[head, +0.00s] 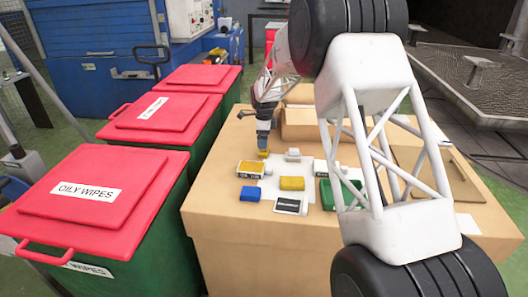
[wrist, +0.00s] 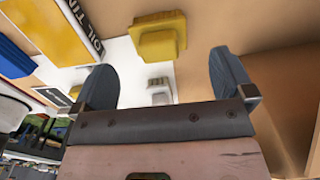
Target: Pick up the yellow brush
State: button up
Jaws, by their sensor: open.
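The yellow brush (head: 263,153), a small stepped yellow block, is on the table at the back left of the white sheet. It also shows in the wrist view (wrist: 158,37), in line with the gap between the fingers and beyond their tips. My gripper (head: 264,140) is above it in the head view. In the wrist view my gripper (wrist: 163,80) has its two dark fingers wide apart with nothing held. The head view is too small to show the exact gap between fingers and brush.
A yellow oil tin (head: 250,168) stands close to the brush. A pale block (head: 292,154), another yellow block (head: 291,183) and a blue block (head: 250,194) are nearby. Cardboard boxes (head: 305,124) stand behind. Red-lidded bins (head: 100,195) line the table's left side.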

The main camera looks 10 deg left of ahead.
jog(key=shift+f, duration=0.45)
jog(key=shift+f, duration=2.6)
jog(key=shift+c, duration=0.2)
jog(key=c, duration=1.1)
jog(key=shift+o, duration=0.2)
jog(key=shift+r, duration=0.1)
